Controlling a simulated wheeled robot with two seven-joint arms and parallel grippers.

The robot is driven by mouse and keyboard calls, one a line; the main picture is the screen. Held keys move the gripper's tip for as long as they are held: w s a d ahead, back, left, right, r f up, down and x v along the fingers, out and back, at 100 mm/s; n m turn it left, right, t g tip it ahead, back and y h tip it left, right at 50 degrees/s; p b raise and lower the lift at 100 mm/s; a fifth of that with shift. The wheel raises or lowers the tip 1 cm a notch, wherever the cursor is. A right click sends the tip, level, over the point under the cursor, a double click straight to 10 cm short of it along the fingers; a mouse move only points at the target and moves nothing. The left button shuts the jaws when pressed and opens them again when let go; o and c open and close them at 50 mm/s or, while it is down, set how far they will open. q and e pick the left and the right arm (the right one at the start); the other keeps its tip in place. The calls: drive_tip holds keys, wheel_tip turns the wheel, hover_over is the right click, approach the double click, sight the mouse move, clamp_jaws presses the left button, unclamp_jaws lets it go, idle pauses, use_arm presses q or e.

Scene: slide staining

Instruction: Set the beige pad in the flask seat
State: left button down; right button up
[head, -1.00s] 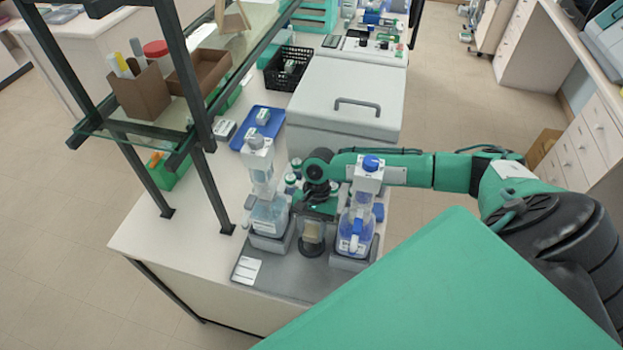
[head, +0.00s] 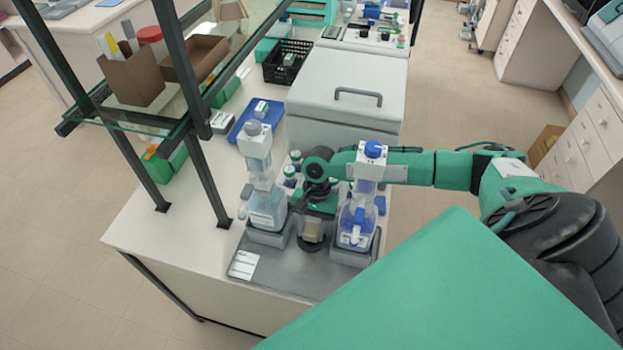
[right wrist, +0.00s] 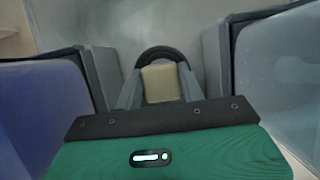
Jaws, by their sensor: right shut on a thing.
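The beige pad (head: 313,229) is a small block between the two wash bottles. My right gripper (right wrist: 161,90) is shut on it, with one grey finger at each side of the pad (right wrist: 162,83) in the right wrist view. The flask seat (head: 311,245) is a dark round seat on the grey base, directly below the pad in the head view. A dark curved rim (right wrist: 164,53) shows behind the pad in the right wrist view. I cannot tell whether the pad touches the seat. My left gripper is not in view.
A clear bottle (head: 268,208) stands close on the left and a blue-capped bottle (head: 356,222) close on the right, both in grey holders. Small vials stand behind my gripper.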

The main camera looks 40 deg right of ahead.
drive_tip(key=shift+f, duration=0.2)
drive_tip(key=o, duration=1)
drive_tip(key=shift+r, duration=0.1)
drive_tip(key=b+v, duration=0.3)
drive_tip(key=v, duration=1)
drive_tip(key=shift+r, duration=0.35)
